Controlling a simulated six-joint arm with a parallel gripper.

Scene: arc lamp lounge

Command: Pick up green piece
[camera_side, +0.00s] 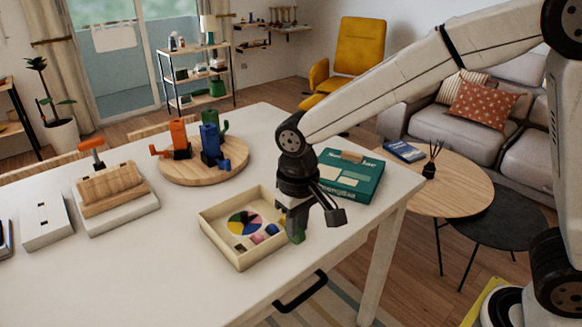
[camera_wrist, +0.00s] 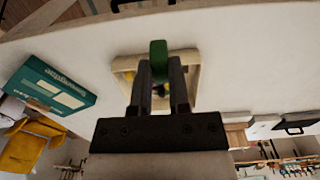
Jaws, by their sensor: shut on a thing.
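A green piece (camera_side: 296,232) is between the fingers of my gripper (camera_side: 292,222), at the right corner of a shallow wooden tray (camera_side: 222,246). In the wrist view my gripper (camera_wrist: 160,65) is shut on the green piece (camera_wrist: 158,50), which sticks out past the fingertips. The fingers hide part of the piece and of the tray (camera_wrist: 125,66). I cannot tell whether the piece touches the tray or the table. Inside the tray lie a multicoloured disc (camera_side: 244,222) and a few small coloured pieces (camera_side: 257,239).
A green box (camera_side: 348,178) lies behind my gripper to the right. A round wooden board (camera_side: 180,172) with orange, blue and green cactus-like shapes stands at the back. A wooden block on a white base (camera_side: 118,208) is at the left. The white table's front is clear.

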